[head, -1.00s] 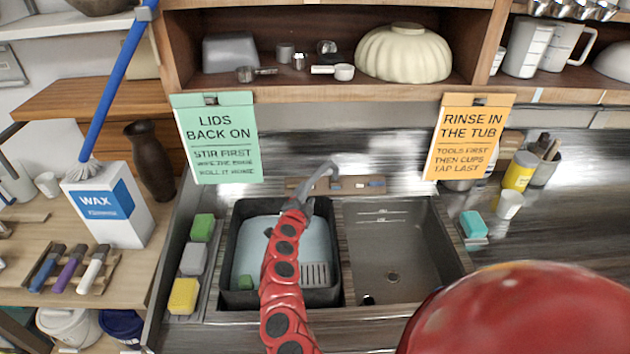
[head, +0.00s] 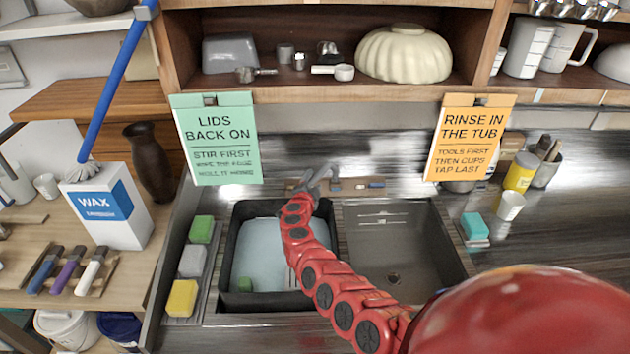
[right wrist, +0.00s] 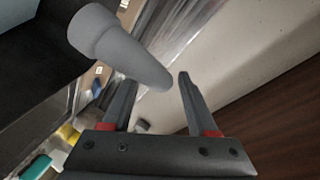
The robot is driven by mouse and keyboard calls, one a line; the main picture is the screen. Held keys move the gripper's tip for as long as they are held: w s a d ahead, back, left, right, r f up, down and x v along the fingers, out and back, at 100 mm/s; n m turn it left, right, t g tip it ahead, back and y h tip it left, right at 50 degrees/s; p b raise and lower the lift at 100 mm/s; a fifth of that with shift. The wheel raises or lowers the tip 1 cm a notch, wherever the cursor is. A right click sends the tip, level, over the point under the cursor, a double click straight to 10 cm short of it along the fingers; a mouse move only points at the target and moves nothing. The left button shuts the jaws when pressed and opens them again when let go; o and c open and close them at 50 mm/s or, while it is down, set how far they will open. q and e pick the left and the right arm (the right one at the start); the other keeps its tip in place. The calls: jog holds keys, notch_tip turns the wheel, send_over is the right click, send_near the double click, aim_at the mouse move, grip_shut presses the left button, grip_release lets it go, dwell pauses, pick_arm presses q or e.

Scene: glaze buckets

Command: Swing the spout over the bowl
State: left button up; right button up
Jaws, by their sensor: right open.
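The grey spout (head: 322,174) stands at the back of the sink, near the divider between its two bowls. The right sink bowl (head: 405,240) is empty, with a drain near its front. The left bowl holds a dark tub (head: 236,235) of pale water, partly hidden by my right arm. My right gripper (head: 304,186) is at the spout, where the two overlap and are hard to separate. In the right wrist view, the open right gripper (right wrist: 155,85) has the grey spout (right wrist: 118,45) at its fingertips, its narrow end reaching toward the gap. My left gripper is out of view.
Sponges (head: 192,260) lie on a strip left of the sink. A teal sponge (head: 474,226) lies to its right. Two hanging signs (head: 216,140) and a shelf with a cream fluted bowl (head: 403,53) are above. A wax box (head: 108,210) stands left.

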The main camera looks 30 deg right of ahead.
jog(key=shift+x, duration=0.95)
jog(key=shift+r, duration=0.1)
grip_shut()
jog(key=shift+d, duration=0.1)
dwell(0.7)
